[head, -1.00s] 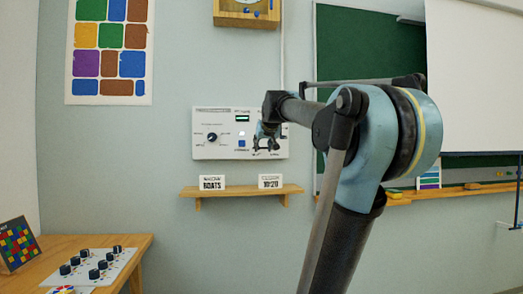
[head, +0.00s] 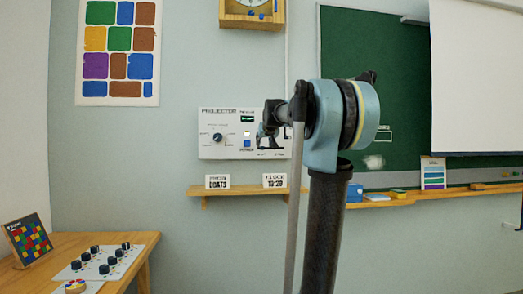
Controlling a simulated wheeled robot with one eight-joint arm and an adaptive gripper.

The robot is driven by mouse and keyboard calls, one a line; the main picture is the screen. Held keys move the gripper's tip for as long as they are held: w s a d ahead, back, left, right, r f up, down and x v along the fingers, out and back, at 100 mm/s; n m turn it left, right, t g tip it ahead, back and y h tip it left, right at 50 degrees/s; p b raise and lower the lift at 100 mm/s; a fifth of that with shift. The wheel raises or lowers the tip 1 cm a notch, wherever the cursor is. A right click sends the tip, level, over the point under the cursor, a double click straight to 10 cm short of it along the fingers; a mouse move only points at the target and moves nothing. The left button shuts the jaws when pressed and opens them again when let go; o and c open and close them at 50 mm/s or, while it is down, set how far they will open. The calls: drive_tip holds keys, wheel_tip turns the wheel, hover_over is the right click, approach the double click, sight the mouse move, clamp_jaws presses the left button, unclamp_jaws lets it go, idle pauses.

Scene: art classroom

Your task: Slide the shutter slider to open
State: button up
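The white projector panel (head: 208,147) is on the wall left of centre. It carries a black knob (head: 217,138), a small green display (head: 247,119) and a blue button (head: 247,143). My gripper (head: 268,140) is in front of the panel's right part, small and dark. Its fingers cover that part, where the shutter slider may be; I cannot make the slider out. Whether the fingers touch the panel, or are open or shut, is too small to tell.
A wooden shelf (head: 236,190) with two cards, reading BOATS (head: 217,182) and 10:20 (head: 275,181), is below the panel. A wooden table (head: 140,262) with a knob board (head: 128,256) stands at lower left. A green chalkboard (head: 400,100) and white screen (head: 480,80) are at right.

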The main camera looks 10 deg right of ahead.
sight(262, 148)
drive_tip(key=x, duration=0.7)
clamp_jaws()
